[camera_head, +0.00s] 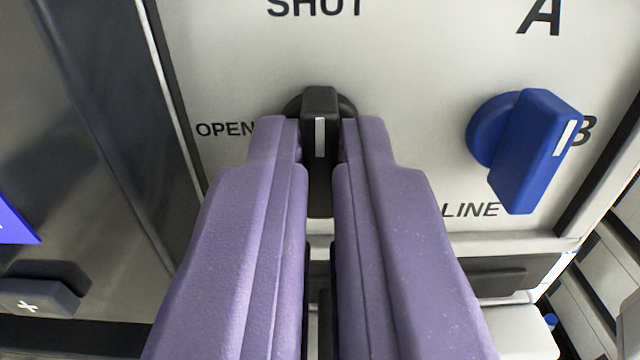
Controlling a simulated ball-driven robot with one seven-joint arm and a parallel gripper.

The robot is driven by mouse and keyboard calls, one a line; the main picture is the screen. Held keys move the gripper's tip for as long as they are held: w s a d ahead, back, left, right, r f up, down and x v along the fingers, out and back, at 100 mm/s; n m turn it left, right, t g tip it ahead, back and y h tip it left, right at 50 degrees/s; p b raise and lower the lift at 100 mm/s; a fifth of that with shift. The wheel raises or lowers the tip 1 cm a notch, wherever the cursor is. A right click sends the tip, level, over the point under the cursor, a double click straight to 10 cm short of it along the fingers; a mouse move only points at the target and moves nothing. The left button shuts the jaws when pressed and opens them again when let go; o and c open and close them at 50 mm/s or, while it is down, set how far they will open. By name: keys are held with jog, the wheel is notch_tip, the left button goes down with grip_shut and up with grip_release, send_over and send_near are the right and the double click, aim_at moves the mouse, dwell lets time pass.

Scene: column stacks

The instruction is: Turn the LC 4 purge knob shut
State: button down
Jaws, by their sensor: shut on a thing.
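The black knob (320,107) sits on a pale panel (410,70) below the word SHUT, with OPEN printed to its left. Its grip bar stands upright in the picture, and the white mark on it is near its top end, on the side of SHUT. My gripper (320,140) comes from below, with its two purple fingers on either side of the bar, shut on it. The lower part of the bar is partly hidden between the fingers. No LC 4 label shows in this view.
A blue knob (535,150) stands out to the right, between the letters A, B and the word LINE. A grey metal panel (100,110) with a dark edge is at the left, with a dark key marked with a cross (40,296) below. A ledge runs under the pale panel.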

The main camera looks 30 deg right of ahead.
jog(key=c, duration=1.2)
grip_release()
jog(key=b+v, duration=0.1)
jog(key=v, duration=0.6)
jog(key=shift+s+a, duration=0.2)
jog(key=shift+s, duration=0.15)
